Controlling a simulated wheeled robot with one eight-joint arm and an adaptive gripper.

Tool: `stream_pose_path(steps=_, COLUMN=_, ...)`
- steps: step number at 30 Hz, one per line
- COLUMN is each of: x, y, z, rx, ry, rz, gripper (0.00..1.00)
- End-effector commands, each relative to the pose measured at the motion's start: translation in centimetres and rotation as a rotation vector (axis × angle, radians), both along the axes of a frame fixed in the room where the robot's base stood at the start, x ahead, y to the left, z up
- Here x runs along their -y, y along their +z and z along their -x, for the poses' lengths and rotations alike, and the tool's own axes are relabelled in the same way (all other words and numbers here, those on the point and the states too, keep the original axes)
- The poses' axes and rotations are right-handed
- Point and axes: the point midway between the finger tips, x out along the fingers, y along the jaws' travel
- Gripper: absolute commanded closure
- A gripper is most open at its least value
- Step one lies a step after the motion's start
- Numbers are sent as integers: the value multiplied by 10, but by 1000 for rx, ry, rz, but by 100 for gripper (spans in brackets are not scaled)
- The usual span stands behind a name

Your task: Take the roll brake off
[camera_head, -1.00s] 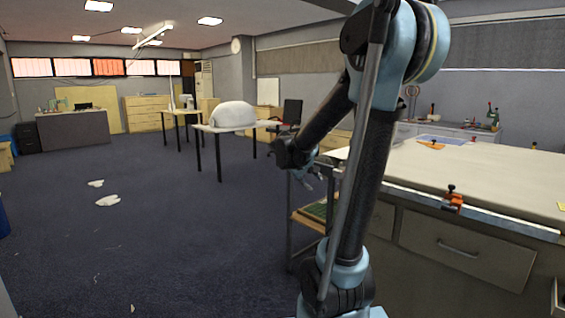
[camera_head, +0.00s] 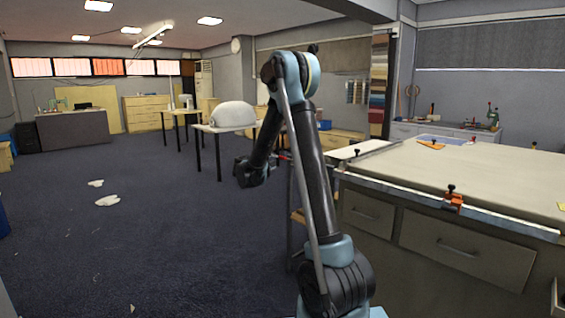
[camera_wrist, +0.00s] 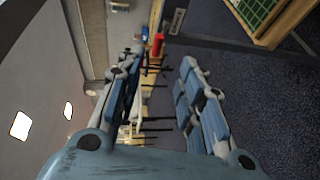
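An orange-red clamp-like piece with a black knob (camera_head: 453,201) sits on the metal rail (camera_head: 500,221) along the near edge of the long cloth table. It is the likeliest roll brake, but no label confirms this. My gripper shows in the wrist view (camera_wrist: 160,62) with its two blue-padded fingers spread apart and nothing between them.
The cloth table (camera_head: 500,180) fills the right side, with drawers below. An orange tool (camera_head: 431,145) lies on its top. A wooden-edged shelf with a green mat (camera_wrist: 258,10) shows in the wrist view. A white-topped table (camera_head: 215,128) stands farther back. Open carpet lies left.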

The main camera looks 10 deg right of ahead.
Motion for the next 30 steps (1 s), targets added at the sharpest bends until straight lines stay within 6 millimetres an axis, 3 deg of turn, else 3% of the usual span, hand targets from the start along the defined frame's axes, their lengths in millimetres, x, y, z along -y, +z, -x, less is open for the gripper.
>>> stream_pose_path(steps=3, x=-8, y=-3, z=-8, rx=9, ry=14, rz=21, gripper=65)
stream_pose_path(steps=8, x=-5, y=-5, z=-17, rx=12, ry=15, rz=28, gripper=65)
stream_pose_path(steps=30, x=59, y=-23, z=-122, rx=12, ry=16, rz=27, gripper=65)
